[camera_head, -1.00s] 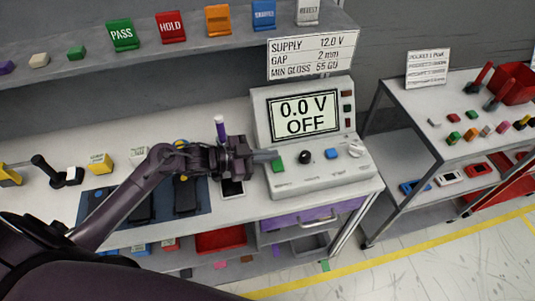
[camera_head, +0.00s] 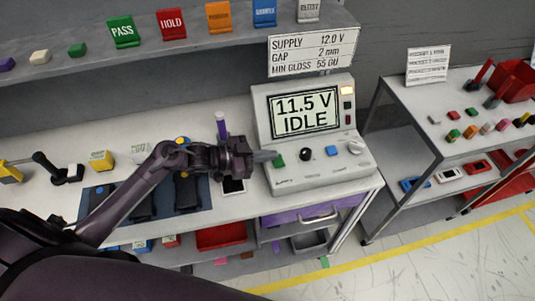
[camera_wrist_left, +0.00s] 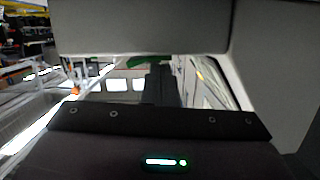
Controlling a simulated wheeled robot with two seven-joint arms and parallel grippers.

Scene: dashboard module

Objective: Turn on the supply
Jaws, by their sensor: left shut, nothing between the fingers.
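The supply (camera_head: 312,177) is a pale grey box on the bench. Its screen (camera_head: 306,113) reads "11.5 V IDLE", and an indicator at the upper right of its face is lit. Its control panel carries a green button (camera_head: 279,161), a black knob (camera_head: 305,154), a blue button (camera_head: 332,151) and a pale knob (camera_head: 355,146). My left gripper (camera_head: 268,156) is shut and empty, its tips at the green button; I cannot tell if they touch it. In the left wrist view a bit of green (camera_wrist_left: 148,61) shows beyond the fingers. My right gripper is not in view.
A sign (camera_head: 312,52) above the supply reads "SUPPLY 12.0 V". A blue mat (camera_head: 97,204) with dark modules lies under my left arm. A purple-handled tool (camera_head: 221,125) stands behind the gripper. A side cart (camera_head: 440,118) with small parts stands to the right.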

